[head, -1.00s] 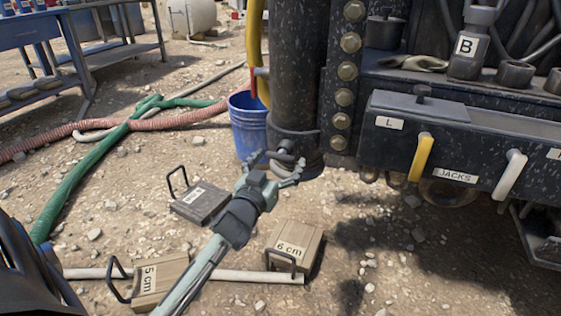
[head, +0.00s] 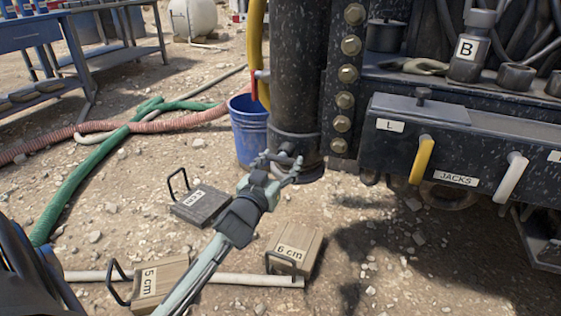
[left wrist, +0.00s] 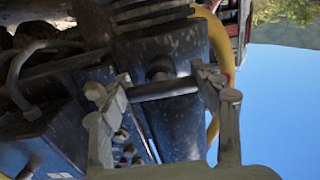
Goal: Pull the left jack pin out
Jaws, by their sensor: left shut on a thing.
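The left jack leg (head: 297,75) is a thick dark upright cylinder beside the bolted flange of the machine. The left jack pin (head: 287,147) is at its lower end, small and partly hidden by the fingers. In the left wrist view, the pin's dark crossbar handle (left wrist: 165,89) spans the gap between both fingertips, and its shank meets the dark leg behind it. My left gripper (head: 279,163) is shut on this handle, close against the leg. How deep the pin sits in the leg cannot be seen. My right gripper is not in view.
A blue bucket (head: 248,135) stands just left of the leg. Blocks marked 5 cm (head: 160,283) and 6 cm (head: 297,243) and a dark block (head: 200,206) lie below. The jacks panel with a yellow lever (head: 421,160) is at right. Hoses (head: 80,180) cross the ground at left.

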